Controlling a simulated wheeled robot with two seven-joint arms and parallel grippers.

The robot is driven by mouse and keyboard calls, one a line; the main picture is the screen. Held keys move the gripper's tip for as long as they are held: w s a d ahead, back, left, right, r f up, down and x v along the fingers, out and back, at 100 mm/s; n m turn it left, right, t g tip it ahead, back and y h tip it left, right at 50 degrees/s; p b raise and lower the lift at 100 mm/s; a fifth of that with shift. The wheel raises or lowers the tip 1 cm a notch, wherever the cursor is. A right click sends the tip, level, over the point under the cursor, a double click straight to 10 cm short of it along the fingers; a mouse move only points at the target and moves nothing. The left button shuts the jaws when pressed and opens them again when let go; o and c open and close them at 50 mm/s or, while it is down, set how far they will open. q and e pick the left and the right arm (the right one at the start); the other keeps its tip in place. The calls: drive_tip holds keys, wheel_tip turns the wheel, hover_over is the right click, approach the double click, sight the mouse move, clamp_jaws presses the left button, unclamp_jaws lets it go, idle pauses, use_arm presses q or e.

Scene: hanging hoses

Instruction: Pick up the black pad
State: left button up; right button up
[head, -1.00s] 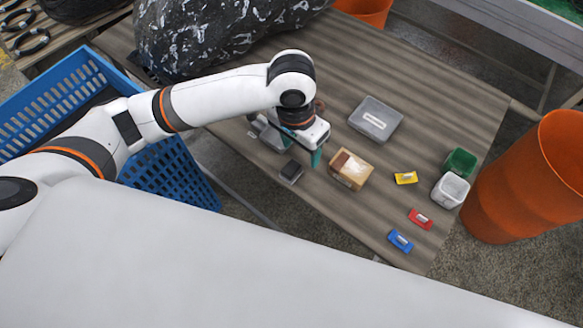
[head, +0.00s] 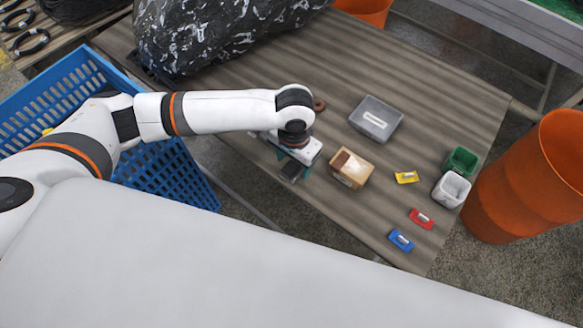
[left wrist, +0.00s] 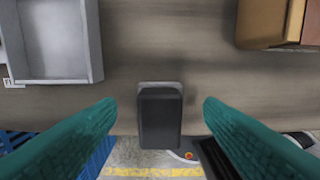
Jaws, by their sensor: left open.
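The black pad (head: 290,171) lies near the front edge of the wooden table, just below my left gripper (head: 294,162). In the left wrist view the black pad (left wrist: 160,115) stands upright in the picture, with a grey rim at its top end. My left gripper (left wrist: 158,112) is open, with one teal finger on each side of the pad and a gap on both sides. The fingers do not touch it in that view. My right gripper is not in view.
A cardboard box (head: 351,168) sits right of the pad, and a grey lidded container (head: 376,119) behind it. A grey tray (left wrist: 58,42) is near the left finger. Yellow (head: 406,177), red (head: 420,218) and blue (head: 400,241) pieces lie further right. A blue crate (head: 180,176) stands left.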

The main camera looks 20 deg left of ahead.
sight(294, 164)
use_arm(q)
drive_tip(key=shift+f, duration=0.9)
drive_tip(key=shift+c, duration=0.3)
drive_tip(key=c, duration=1)
drive_tip(key=shift+r, duration=0.1)
wheel_tip(294, 164, up, 10)
drive_tip(key=shift+p, duration=0.3)
